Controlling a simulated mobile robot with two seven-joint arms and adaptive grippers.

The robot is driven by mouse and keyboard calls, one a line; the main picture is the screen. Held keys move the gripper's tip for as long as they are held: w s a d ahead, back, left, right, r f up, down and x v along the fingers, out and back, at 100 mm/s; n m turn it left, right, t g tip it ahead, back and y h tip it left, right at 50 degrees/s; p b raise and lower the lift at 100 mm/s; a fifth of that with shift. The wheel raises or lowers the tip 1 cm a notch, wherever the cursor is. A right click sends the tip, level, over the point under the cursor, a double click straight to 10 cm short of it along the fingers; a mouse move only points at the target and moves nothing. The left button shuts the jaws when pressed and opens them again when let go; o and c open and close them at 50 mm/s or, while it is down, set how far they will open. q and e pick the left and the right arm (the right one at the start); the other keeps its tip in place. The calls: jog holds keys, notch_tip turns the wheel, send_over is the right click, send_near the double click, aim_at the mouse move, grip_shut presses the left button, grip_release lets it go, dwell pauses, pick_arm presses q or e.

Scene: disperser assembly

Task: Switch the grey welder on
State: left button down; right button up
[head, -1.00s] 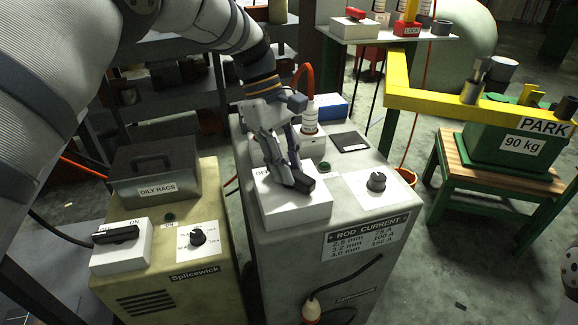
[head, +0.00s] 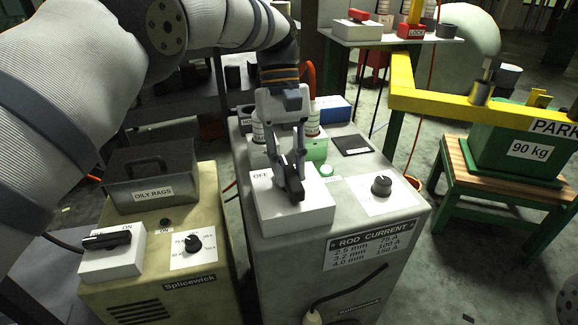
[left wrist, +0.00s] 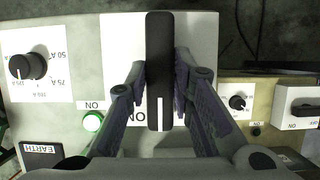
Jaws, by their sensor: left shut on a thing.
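The grey welder (head: 375,262) stands in the middle of the head view, with a white switch box (head: 312,215) on top. Its black rotary handle (head: 296,192) also shows in the left wrist view (left wrist: 159,60). My left gripper (head: 292,180) is shut on this handle, one finger on each side. In the left wrist view the handle's white mark points toward the partly hidden ON label (left wrist: 136,143). The green lamp (head: 327,170) beside the box looks lit, also in the left wrist view (left wrist: 93,121). My right gripper is not in view.
A yellowish Splicewick welder (head: 185,270) with its own black switch (head: 106,240) and an oily rags box (head: 152,180) stands to the left. A current knob (head: 381,186) is right of the switch box.

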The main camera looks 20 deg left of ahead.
aim_at(289, 170)
pick_arm(q)
jog(key=shift+f, duration=0.1)
dwell(0.3)
jog(key=c, duration=1.4)
grip_release()
notch_tip(289, 170, up, 10)
